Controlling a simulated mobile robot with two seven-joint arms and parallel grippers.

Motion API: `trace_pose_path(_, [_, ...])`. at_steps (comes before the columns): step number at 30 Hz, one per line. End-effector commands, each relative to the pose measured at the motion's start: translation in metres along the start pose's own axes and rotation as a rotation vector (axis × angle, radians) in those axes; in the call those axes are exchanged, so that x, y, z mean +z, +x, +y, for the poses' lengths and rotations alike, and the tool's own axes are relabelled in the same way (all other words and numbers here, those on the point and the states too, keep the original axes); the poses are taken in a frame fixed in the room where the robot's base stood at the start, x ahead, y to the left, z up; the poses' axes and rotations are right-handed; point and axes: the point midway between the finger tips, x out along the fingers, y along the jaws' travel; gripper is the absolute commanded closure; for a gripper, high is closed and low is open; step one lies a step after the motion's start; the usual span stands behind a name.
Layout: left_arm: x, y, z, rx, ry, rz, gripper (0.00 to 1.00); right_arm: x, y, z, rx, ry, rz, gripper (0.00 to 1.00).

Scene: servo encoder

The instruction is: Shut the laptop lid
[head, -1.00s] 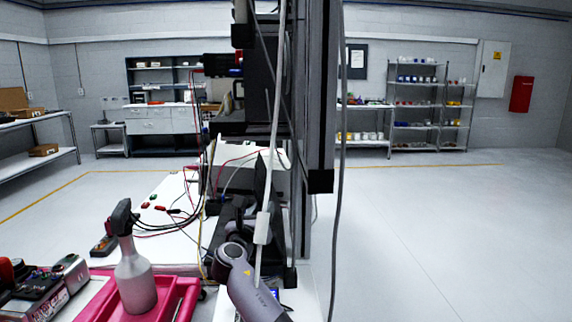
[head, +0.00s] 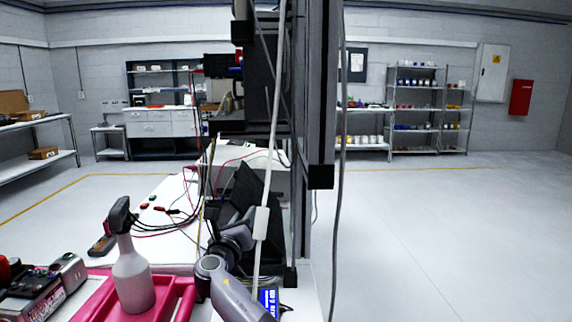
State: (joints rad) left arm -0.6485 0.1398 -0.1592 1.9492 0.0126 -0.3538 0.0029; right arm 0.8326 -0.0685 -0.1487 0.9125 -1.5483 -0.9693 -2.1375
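A dark flat panel that looks like the laptop lid (head: 252,186) stands tilted up on the white bench, behind a hanging cable. The laptop's base is largely hidden by my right arm and the cable, so I cannot tell how wide the lid is open. My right gripper (head: 228,222) is a dark shape in front of the panel's lower left, at the end of my grey arm. I cannot tell whether it touches the laptop, and its fingers are not clear. My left gripper is not in view.
A spray bottle (head: 133,272) stands in a pink tray (head: 178,300) at the front left. Red and black leads lie on the white bench (head: 165,200). A dark upright post (head: 320,110) and a grey cable block the right side. The floor further right is clear.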

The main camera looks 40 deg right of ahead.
Motion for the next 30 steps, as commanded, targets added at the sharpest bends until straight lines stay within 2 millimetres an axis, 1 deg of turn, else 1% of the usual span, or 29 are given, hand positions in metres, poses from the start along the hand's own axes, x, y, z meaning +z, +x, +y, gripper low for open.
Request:
trace_pose_path(1, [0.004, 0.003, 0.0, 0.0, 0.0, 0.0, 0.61, -0.003, -0.001, 0.004, 0.0, -0.018, -0.005, 0.72])
trace_pose_path(9, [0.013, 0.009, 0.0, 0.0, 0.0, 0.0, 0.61, -0.008, -0.006, 0.021, 0.0, -0.104, -0.032, 0.72])
trace_pose_path(17, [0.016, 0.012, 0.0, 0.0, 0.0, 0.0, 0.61, -0.009, -0.008, 0.027, -0.001, -0.138, -0.042, 0.72])
trace_pose_path(30, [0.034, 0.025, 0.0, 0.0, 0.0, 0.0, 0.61, -0.023, -0.015, 0.05, -0.001, -0.274, -0.084, 0.72])
